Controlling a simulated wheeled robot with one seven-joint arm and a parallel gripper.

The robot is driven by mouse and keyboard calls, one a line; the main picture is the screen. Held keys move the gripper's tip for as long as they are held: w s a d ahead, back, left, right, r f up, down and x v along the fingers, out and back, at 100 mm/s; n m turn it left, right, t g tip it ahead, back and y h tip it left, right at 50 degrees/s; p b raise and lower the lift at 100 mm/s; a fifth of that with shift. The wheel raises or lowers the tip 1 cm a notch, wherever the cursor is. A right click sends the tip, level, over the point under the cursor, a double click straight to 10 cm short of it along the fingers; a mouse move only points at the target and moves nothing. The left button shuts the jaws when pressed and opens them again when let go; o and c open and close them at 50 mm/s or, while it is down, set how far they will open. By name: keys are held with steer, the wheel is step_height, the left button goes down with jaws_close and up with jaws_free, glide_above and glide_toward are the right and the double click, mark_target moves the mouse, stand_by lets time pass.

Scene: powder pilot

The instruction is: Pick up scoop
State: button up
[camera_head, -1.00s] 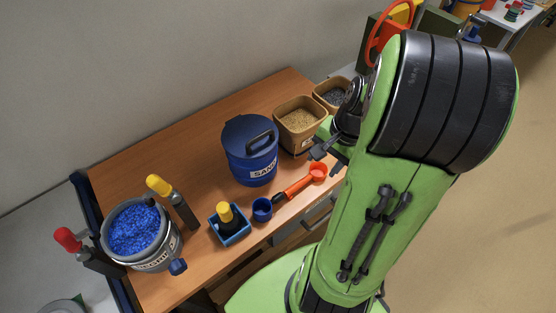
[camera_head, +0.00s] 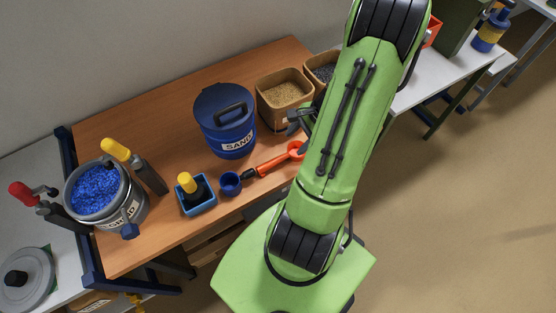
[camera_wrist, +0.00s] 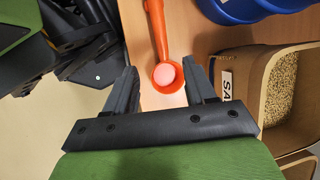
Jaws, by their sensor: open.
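The orange scoop (camera_head: 275,161) lies near the front edge of the wooden table, its round orange bowl to the right and a dark part at its left end. In the wrist view the scoop (camera_wrist: 164,72) shows its bowl between my fingertips and its handle running up out of frame. My gripper (camera_wrist: 158,72) is open, with one finger on each side of the bowl. I cannot tell its height above the table. In the head view my gripper (camera_head: 297,122) is mostly hidden behind my arm, close to the scoop's bowl end.
A blue SAND container (camera_head: 229,137) stands behind. Brown bins (camera_head: 285,103) of granules stand right of it, one close beside my right finger. A blue tray (camera_head: 198,208) and a bucket of blue granules (camera_head: 126,216) are left.

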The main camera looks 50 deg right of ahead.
mark_target(280, 158)
steer(key=b+x, duration=0.3)
steer(key=x, duration=0.8)
steer(key=shift+w+f, duration=0.1)
steer(key=shift+f, duration=0.1)
steer(key=shift+r, duration=0.1)
jaws_close()
step_height(280, 158, up, 10)
steer(key=p, duration=0.3)
steer(key=c, duration=0.7)
jaws_free()
jaws_close()
steer(key=shift+d, duration=0.1)
